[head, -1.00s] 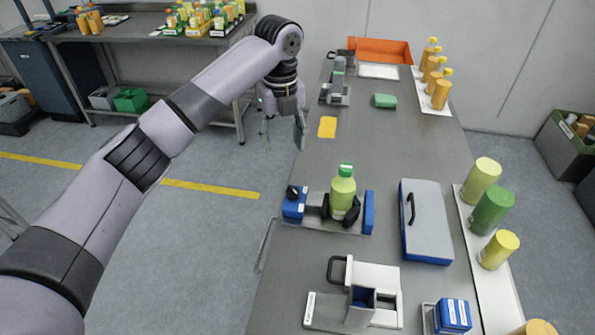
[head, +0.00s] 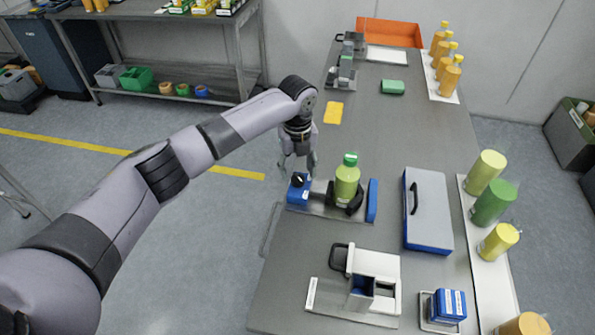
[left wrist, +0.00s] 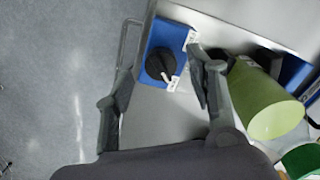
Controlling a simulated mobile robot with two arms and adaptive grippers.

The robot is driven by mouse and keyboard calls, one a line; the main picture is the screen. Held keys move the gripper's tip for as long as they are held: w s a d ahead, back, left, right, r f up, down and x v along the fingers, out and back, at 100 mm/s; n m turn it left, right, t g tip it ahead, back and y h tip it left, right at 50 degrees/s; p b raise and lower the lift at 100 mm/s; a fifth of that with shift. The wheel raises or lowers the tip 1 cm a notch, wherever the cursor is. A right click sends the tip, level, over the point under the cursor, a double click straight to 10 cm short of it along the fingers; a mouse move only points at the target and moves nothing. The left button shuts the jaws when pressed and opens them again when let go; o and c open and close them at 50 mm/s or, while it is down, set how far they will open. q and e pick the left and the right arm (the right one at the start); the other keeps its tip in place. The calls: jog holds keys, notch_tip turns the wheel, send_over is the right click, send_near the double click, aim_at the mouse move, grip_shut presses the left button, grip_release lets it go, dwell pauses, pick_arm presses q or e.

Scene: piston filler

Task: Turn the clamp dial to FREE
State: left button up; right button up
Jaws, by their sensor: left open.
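The clamp dial is a black round knob (left wrist: 160,65) with a white pointer, on a blue block (left wrist: 178,38) at the left end of the clamp fixture. In the head view the blue block (head: 298,192) sits left of a green bottle (head: 346,183) with a green cap, which stands between dark clamp jaws (head: 357,203). My left gripper (head: 297,166) is open just above and behind the dial. In the left wrist view its fingers (left wrist: 158,90) are spread to either side of the dial, apart from it. White labels lie beside the knob, too small to read. My right gripper does not show.
A blue and grey case (head: 428,212) lies right of the fixture. A white device with a black handle (head: 372,270) stands in front. Green and yellow cylinders (head: 494,204) line the right edge.

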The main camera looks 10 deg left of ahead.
aim_at(298, 181)
pick_arm(q)
jog(key=shift+f, duration=1.35)
jog(key=shift+r, duration=0.1)
jog(key=c, duration=1.1)
